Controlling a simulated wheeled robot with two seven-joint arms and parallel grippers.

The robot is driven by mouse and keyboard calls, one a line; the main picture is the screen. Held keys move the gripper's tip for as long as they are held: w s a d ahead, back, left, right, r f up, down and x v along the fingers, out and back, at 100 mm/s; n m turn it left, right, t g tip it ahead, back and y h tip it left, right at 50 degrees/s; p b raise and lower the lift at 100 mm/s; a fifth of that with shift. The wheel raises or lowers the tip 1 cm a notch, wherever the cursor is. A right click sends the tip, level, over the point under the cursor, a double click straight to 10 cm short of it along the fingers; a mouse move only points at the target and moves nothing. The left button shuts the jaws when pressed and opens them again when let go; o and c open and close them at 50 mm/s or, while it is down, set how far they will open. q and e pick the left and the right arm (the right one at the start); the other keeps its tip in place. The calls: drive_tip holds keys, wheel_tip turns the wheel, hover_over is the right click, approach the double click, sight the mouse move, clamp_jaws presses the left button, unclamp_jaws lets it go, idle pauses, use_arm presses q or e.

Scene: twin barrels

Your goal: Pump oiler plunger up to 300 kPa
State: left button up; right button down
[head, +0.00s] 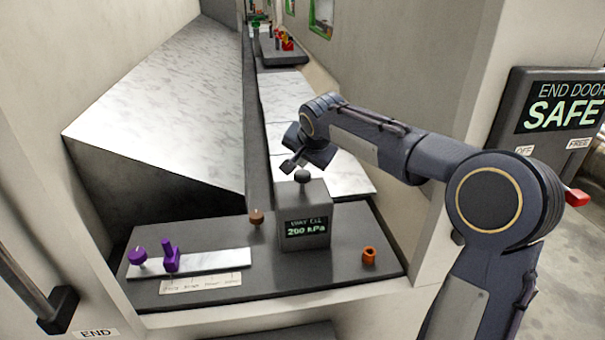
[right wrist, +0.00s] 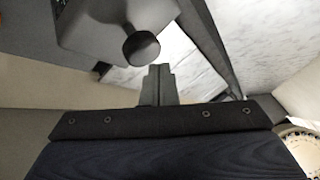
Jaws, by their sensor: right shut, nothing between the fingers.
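The oiler (head: 304,215) is a grey box on the dark shelf, and its display reads 200 kPa. Its dark round plunger knob (head: 302,176) stands up on top. My right gripper (head: 288,168) is shut and empty, just above and slightly left of the knob in the head view. In the right wrist view the shut fingers (right wrist: 158,84) point toward the plunger knob (right wrist: 141,48), with a small gap seen between them. The oiler's box (right wrist: 95,25) shows behind the knob there. My left gripper is not in view.
The dark shelf (head: 205,290) also holds purple fittings (head: 171,257) on a pale strip, a brown knob (head: 256,216) and an orange part (head: 369,256). A sign (head: 562,108) reading SAFE is at right. A tray of coloured parts (head: 283,55) stands far back.

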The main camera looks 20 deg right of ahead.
sight(302, 173)
drive_tip(key=shift+f, duration=0.1)
drive_tip(key=shift+f+b, duration=0.35)
drive_tip(key=shift+b, duration=0.15)
drive_tip(key=shift+f+b, duration=1)
drive_tip(key=shift+f, duration=0.15)
idle(1.0)
drive_tip(key=shift+r, duration=0.15)
drive_tip(key=shift+r+p, duration=1.1)
drive_tip(key=shift+r, duration=0.35)
wheel_tip(302, 173, up, 5)
drive_tip(key=p, duration=0.4)
idle(0.5)
